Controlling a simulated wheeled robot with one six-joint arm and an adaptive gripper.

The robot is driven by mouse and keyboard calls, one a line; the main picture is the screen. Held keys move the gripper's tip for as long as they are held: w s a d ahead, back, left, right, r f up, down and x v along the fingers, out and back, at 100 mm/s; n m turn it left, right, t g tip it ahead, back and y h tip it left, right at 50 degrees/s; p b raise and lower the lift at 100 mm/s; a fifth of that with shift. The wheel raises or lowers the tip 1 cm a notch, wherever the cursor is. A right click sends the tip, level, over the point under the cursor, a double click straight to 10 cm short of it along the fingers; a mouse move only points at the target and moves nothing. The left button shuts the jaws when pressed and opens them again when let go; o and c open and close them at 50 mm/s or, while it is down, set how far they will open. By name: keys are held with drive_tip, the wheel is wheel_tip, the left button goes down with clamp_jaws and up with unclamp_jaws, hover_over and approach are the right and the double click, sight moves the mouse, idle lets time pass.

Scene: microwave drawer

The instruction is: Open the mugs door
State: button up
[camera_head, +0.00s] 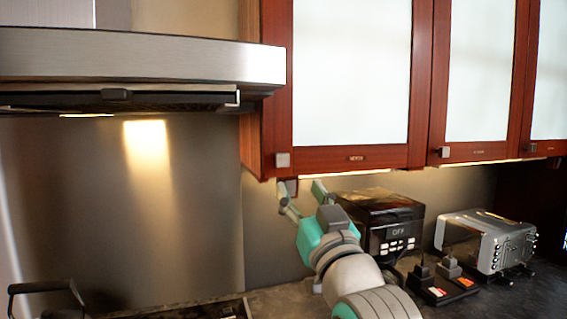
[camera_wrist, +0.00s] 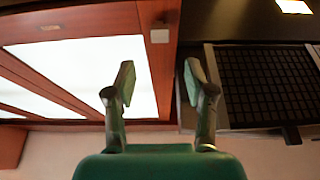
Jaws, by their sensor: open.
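Red-brown wall cabinets with white panels hang at the upper right in the head view. The left door (camera_head: 353,75) has a square knob (camera_head: 283,160) at its lower left corner; the middle door (camera_head: 478,75) has its own knob (camera_head: 444,152). Small labels sit on the lower rails, too small to read surely, so I cannot tell which says mugs. The doors look shut. My gripper (camera_head: 301,190) is open and empty, just below the left door's knob. In the wrist view the left door's knob (camera_wrist: 159,34) lies beyond and between my open fingertips (camera_wrist: 158,78), apart from them.
A steel range hood (camera_head: 150,62) juts out left of the cabinets; its grille (camera_wrist: 265,85) fills the wrist view's right side. A black appliance (camera_head: 385,215) and a steel toaster (camera_head: 490,242) stand on the counter below.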

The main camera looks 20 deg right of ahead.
sight(283, 161)
drive_tip(key=x, duration=1)
drive_tip(key=shift+w+r, duration=0.15)
drive_tip(key=shift+w, duration=0.1)
clamp_jaws()
